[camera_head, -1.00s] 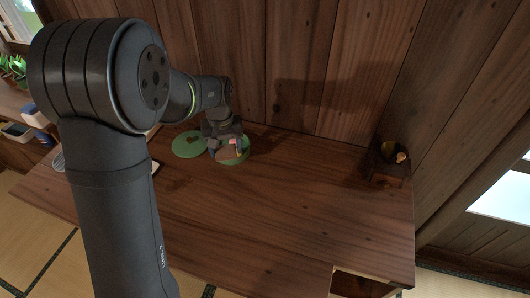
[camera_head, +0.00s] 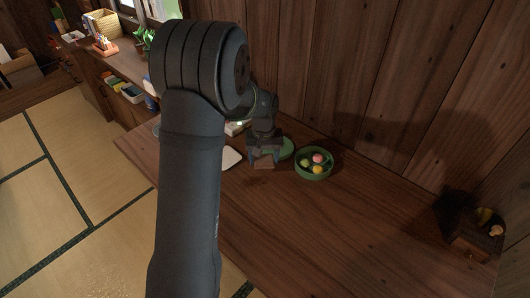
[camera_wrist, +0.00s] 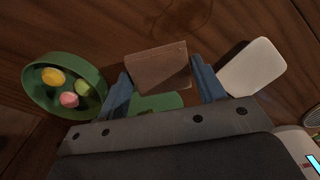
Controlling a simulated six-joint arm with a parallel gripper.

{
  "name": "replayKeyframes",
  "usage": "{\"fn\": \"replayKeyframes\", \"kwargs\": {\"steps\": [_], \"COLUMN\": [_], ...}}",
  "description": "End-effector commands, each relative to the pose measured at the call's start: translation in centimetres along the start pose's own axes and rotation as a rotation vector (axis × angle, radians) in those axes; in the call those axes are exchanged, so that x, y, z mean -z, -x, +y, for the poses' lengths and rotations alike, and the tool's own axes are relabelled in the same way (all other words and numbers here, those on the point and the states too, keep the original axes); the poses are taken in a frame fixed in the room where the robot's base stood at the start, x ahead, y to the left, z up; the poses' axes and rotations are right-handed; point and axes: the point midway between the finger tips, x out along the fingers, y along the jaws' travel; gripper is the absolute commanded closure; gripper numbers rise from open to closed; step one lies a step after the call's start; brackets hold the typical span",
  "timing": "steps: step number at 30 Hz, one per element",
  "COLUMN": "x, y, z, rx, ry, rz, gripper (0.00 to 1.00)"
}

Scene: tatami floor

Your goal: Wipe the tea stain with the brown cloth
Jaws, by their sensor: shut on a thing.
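My gripper (camera_head: 264,160) is above the wooden table, just left of a green round box of sweets. In the wrist view its two blue-grey fingers (camera_wrist: 163,84) stand on either side of a flat brown piece, the brown cloth (camera_wrist: 157,66), and are shut on it. The cloth also shows as a small reddish-brown patch below the fingers in the head view (camera_head: 264,166). Whether it touches the table is unclear. I cannot make out the tea stain for certain; a darker curved mark near the top of the wrist view may be wood grain.
The green box (camera_head: 313,163) holds pink, yellow and green balls. A green disc (camera_head: 287,148) lies behind my gripper. A white tray (camera_head: 231,157) is to its left. A small dark stand (camera_head: 473,240) is at the far right. The table (camera_head: 340,225) between is clear.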

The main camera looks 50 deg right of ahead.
Motion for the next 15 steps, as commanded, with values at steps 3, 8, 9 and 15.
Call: {"fn": "replayKeyframes", "kwargs": {"steps": [3,8,9,15], "x": [0.0,0.0,0.0,-0.1], "y": [-1.1,-2.6,-2.9,-5.2], "z": [0.0,0.0,0.0,-0.1], "rx": [0.000,0.000,0.000,0.001], "ry": [0.000,0.000,0.000,0.000], "rz": [0.000,0.000,-0.001,-0.002], "gripper": [0.55,0.55,0.55,0.55]}}
